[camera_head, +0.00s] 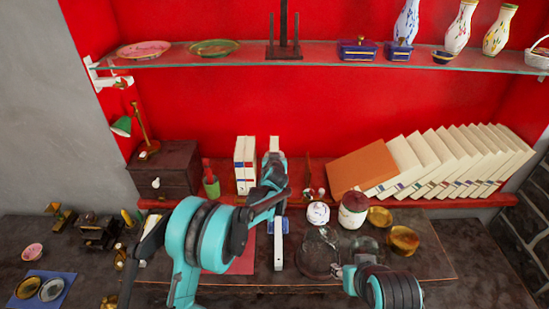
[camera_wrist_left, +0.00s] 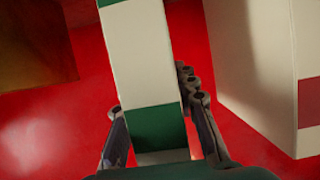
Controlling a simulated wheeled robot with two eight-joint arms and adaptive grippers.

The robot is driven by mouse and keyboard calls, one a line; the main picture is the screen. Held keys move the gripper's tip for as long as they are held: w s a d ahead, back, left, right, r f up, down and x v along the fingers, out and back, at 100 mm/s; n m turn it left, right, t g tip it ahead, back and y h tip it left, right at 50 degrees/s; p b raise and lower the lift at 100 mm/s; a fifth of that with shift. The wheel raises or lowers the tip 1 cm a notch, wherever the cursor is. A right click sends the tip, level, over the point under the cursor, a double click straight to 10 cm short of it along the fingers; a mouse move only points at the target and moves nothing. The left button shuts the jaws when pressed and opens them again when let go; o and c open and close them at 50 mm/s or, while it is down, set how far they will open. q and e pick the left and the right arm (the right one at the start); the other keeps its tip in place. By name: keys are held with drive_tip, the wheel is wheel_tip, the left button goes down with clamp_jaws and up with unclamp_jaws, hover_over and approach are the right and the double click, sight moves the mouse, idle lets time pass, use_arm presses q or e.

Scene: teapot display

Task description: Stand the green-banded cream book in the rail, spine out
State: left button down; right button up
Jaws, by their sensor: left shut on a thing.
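The green-banded cream book (camera_wrist_left: 145,62) is between the fingers of my left gripper (camera_wrist_left: 160,135) in the wrist view. Its narrow cream face shows dark green bands at both visible ends. In the head view my left gripper (camera_head: 273,172) is at the back ledge, right of two upright cream books (camera_head: 245,172). My forearm and gripper hide most of the held book there. The red ledge (camera_head: 455,203) runs along the back wall. My right gripper (camera_head: 338,270) is low on the right over the table, apart from the books; its fingers are too small to read.
A row of cream books (camera_head: 450,160) and an orange book (camera_head: 362,168) lean at the right. A cream book with a red band (camera_wrist_left: 275,75) stands close beside the held book. White and red jars (camera_head: 353,210) and brass bowls (camera_head: 403,240) crowd the table. A glass shelf (camera_head: 330,60) runs above.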

use_arm(q)
drive_tip(key=shift+s+r, duration=0.1)
drive_tip(key=c, duration=1.2)
unclamp_jaws()
